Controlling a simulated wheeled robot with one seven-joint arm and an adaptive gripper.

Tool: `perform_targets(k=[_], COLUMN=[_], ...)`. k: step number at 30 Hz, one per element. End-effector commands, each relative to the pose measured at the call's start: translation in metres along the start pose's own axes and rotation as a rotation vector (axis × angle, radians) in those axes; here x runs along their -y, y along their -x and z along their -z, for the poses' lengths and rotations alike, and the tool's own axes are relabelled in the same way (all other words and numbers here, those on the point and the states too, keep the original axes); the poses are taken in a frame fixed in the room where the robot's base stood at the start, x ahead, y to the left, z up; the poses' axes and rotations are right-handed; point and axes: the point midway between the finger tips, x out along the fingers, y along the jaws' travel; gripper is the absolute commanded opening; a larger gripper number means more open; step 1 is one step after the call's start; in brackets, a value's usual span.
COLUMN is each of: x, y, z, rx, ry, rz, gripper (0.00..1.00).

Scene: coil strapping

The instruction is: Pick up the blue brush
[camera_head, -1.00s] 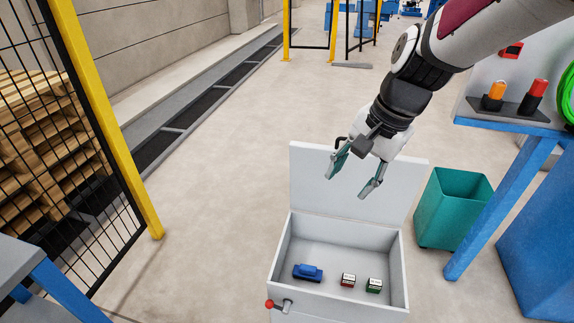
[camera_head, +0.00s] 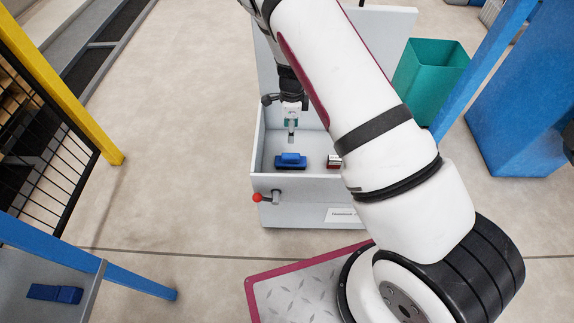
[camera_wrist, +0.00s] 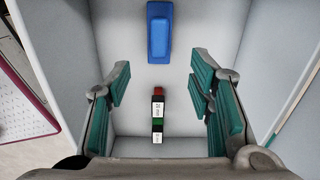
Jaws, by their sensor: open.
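The blue brush (camera_head: 290,160) lies on the floor of an open grey box (camera_head: 262,170). In the wrist view the brush (camera_wrist: 159,34) is at the top middle, beyond the fingertips. My gripper (camera_head: 291,136) points down into the box, just behind the brush in the head view. In the wrist view my gripper (camera_wrist: 158,84) is open, its teal-padded fingers wide apart with nothing held between them. It is apart from the brush.
The box has walls and a raised lid. A teal bin (camera_head: 425,85) stands behind right. Another blue item (camera_head: 55,293) lies on a table at lower left.

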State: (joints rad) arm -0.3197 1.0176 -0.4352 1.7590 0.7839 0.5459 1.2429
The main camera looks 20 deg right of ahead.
Motion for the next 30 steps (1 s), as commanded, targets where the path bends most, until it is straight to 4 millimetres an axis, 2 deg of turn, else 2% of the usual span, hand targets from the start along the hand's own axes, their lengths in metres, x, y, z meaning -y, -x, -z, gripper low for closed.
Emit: perform_targets(k=[5, 15, 25, 30], x=[0.001, 0.001, 0.0, -0.001], y=[-0.023, -0.083, -0.103, -0.126], z=[0.002, 0.003, 0.003, 0.004], rx=[-0.011, -0.01, -0.009, -0.009], ry=[-0.022, -0.018, -0.018, -0.018], rz=[0.001, -0.002, 0.0, -0.001], gripper=[0.48, 0.48, 0.48, 0.48])
